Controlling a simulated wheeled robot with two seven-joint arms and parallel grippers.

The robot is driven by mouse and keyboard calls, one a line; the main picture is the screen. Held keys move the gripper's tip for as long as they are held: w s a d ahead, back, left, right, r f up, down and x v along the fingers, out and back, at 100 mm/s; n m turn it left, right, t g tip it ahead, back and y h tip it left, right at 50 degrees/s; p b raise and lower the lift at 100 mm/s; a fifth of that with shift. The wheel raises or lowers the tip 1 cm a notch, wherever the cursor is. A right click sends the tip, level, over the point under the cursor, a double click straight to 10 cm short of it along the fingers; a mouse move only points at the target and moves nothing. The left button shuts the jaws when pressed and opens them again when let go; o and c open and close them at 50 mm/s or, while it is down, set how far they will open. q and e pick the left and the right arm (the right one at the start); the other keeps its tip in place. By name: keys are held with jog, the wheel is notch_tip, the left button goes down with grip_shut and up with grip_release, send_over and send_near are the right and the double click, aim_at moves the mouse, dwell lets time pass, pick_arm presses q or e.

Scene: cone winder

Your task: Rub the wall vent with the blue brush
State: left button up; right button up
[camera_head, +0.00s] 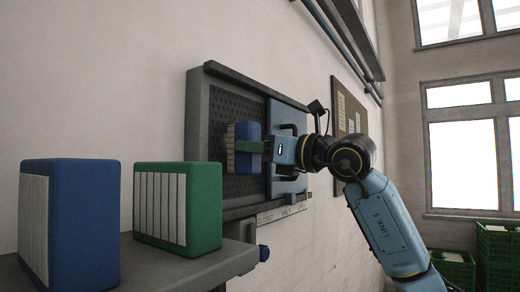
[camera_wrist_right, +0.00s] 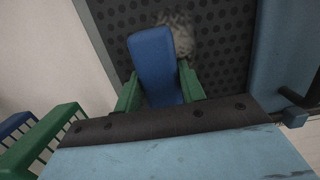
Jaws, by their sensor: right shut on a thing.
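The wall vent (camera_head: 215,108) is a dark perforated grille in a grey frame on the left wall. It also fills much of the right wrist view (camera_wrist_right: 112,18), with a pale mottled patch (camera_wrist_right: 178,35) on it. My right gripper (camera_head: 247,146) is in front of the vent, its green fingers shut on the blue brush (camera_head: 246,131). The brush's pale bristle side faces the grille; I cannot tell whether it touches. In the right wrist view the brush (camera_wrist_right: 155,62) stands between both fingers, just beside the patch. My left gripper is not in view.
A light blue panel (camera_head: 285,190) with dark handles covers the vent's right part. A grey shelf (camera_head: 180,262) at lower left bears a blue block (camera_head: 85,215) and a green block (camera_head: 203,205), both with pale ribbed faces. Green crates (camera_head: 495,245) stand far right.

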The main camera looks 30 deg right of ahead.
aim_at(245, 129)
jog(key=shift+s+a+r+p, duration=0.15)
jog(key=shift+s+a+r, duration=0.15)
jog(key=shift+a, duration=0.25)
jog(key=shift+s+a+r+p, duration=0.2)
jog(key=shift+a+r, duration=0.1)
jog(key=shift+a, duration=0.3)
jog(key=shift+s+a+r+p, duration=0.2)
jog(key=shift+a+r, duration=0.1)
jog(key=shift+a, duration=0.25)
jog(key=shift+w+d+f, duration=0.1)
jog(key=shift+w+d, duration=0.2)
jog(key=shift+d, duration=0.4)
jog(key=shift+w+d+r, duration=0.1)
jog(key=shift+w+d, duration=0.2)
jog(key=shift+d, duration=0.35)
jog(key=shift+w+d+f, duration=0.1)
jog(key=shift+w+d, duration=0.2)
jog(key=shift+d, duration=0.4)
jog(key=shift+w+d+r+p, duration=0.75)
jog(key=shift+w+d, duration=0.65)
jog(key=shift+d, duration=2.1)
jog(key=shift+s+a+r+b, duration=0.1)
jog(key=shift+s+a+b, duration=0.5)
jog(key=shift+a, duration=1.25)
jog(key=shift+s+a+f+b, duration=0.1)
jog(key=shift+s+a+b, duration=0.15)
jog(key=shift+s+a, duration=1.15)
jog(key=shift+s+a+r+b, duration=0.1)
jog(key=shift+s+a+b, duration=0.25)
jog(key=shift+a, duration=1.95)
